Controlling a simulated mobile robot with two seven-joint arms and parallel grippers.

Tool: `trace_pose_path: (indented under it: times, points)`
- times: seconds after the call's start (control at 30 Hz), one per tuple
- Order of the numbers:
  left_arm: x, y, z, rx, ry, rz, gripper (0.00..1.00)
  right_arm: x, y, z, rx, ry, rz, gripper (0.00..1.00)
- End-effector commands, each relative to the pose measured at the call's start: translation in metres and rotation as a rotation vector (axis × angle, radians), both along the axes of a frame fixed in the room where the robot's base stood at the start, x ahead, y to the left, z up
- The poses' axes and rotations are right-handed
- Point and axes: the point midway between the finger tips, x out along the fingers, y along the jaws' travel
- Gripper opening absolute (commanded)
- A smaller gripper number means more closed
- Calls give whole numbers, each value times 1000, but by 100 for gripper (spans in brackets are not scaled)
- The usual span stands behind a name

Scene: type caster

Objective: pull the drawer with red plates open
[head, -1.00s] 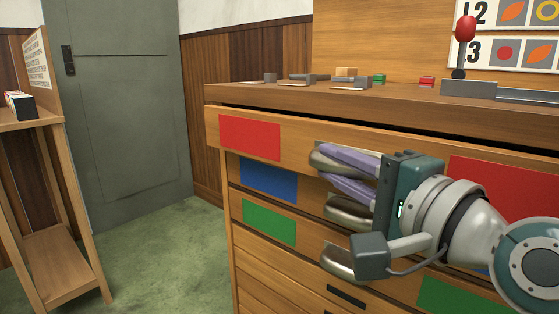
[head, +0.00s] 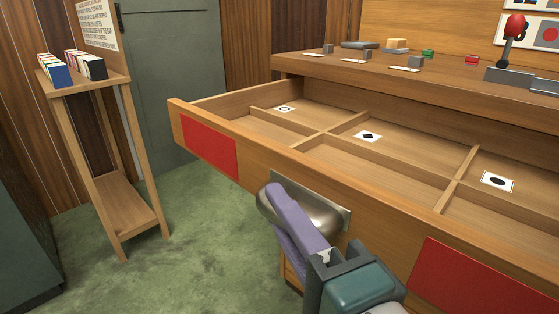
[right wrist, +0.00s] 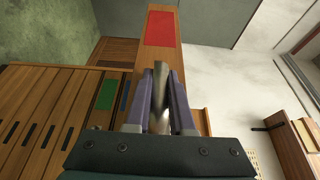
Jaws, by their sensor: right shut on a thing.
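The drawer with red plates (head: 272,166) stands well out from the cabinet in the head view, and its divided inside shows. One red plate (head: 209,145) is on the left of its front and another (head: 459,281) on the right. My right gripper (head: 285,212) is shut on the metal cup handle (head: 322,213) in the middle of the drawer front. In the right wrist view the purple fingers (right wrist: 161,95) lie on both sides of the handle (right wrist: 159,98), with a red plate (right wrist: 160,29) beyond. My left gripper is not in view.
Small white cards with black marks lie in the drawer's compartments (head: 367,136). The cabinet top (head: 420,75) holds small blocks and a red-knobbed lever (head: 512,30). A wooden stand (head: 100,85) with coloured boxes is at the left. Green floor (head: 200,230) is clear between.

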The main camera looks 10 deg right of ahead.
Motion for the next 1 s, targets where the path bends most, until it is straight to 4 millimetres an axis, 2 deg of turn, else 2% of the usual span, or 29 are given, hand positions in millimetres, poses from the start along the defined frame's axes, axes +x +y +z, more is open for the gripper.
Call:
trace_pose_path:
  times: [0.43,0.47,0.7,1.0]
  points:
    - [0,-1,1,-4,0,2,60,-3,4,1,-1,-1,2,0]
    - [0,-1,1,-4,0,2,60,-3,4,1,-1,-1,2,25]
    - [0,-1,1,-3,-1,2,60,-3,4,0,-1,-1,1,51]
    - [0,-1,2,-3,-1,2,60,-6,3,0,-2,-1,1,51]
